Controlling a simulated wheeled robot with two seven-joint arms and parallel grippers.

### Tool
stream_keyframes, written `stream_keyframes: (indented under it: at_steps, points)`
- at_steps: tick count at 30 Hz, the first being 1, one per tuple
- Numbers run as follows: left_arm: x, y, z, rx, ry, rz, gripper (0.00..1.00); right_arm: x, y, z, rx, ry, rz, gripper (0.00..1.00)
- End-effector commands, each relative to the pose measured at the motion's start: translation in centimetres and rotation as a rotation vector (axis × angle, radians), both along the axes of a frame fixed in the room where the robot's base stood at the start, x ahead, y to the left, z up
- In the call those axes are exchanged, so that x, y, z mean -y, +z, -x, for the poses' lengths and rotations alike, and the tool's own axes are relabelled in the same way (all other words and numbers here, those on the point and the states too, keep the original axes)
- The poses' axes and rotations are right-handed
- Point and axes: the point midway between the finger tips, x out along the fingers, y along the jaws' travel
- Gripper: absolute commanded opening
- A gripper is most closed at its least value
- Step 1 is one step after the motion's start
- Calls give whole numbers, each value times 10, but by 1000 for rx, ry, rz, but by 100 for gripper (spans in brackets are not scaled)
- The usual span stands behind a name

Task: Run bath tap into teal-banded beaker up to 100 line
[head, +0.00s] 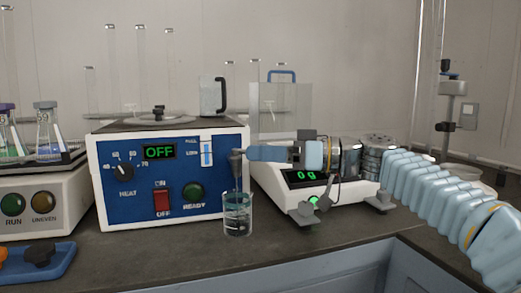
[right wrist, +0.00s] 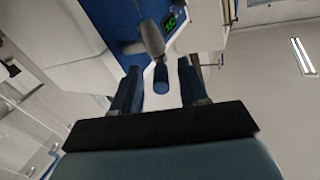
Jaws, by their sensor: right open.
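The bath (head: 115,190) is a white box with a blue front, a display reading OFF and a red switch. Its grey tap (head: 237,165) points down at the front right corner. The clear beaker (head: 238,228) stands upright on the bench under the tap, with teal marking on it; its liquid level is too small to read. My right gripper (head: 252,153) is beside the tap, pointing left. In the right wrist view, my open right gripper (right wrist: 159,68) has its fingers on either side of the tap's blue handle end (right wrist: 161,78), with gaps showing. My left gripper is out of view.
A white balance (head: 305,198) with a green display stands right of the beaker, under my right arm. A shaker (head: 40,205) with flasks is at the left. A blue tray (head: 55,265) lies front left. The bench is clear in front of the beaker.

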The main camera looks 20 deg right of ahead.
Motion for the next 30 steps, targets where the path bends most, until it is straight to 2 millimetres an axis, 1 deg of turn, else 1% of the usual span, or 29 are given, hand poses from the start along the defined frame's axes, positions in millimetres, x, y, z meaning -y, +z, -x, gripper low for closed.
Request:
stream_keyframes:
  at_steps: [3,11,14,18,20,30]
  points:
    - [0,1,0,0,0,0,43,-7,0,-2,1,1,1,43]
    - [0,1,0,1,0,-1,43,-7,0,-3,1,0,0,43]
    - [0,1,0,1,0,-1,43,-7,0,-3,1,0,0,30]
    - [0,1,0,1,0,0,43,-7,0,-3,1,0,0,8]
    - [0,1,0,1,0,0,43,-7,0,-3,1,0,0,0]
    - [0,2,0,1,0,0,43,-7,0,-4,1,9,1,0]
